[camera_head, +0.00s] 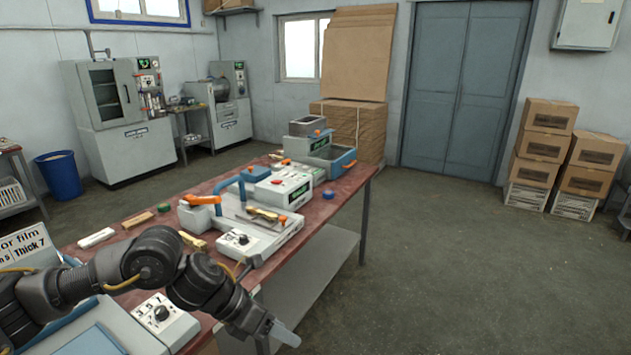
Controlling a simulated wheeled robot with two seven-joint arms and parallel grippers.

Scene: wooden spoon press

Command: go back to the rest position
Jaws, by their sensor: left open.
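My left arm comes in from the lower left and reaches across the near end of the red-topped table (345,187). My left gripper (284,334) is at the bottom centre, beyond the table's right edge in the picture, with the floor behind it. It is open, and I see nothing held in it. The press machine (285,232), with an orange handle and a blue curved bar, stands on the table beyond the arm. My right gripper is not in view.
A control box with a dial (160,312) is close beside my left arm. A white sign (28,248) stands at the left. Stacked cartons (541,146) are by the right wall. The floor (470,270) right of the table is clear.

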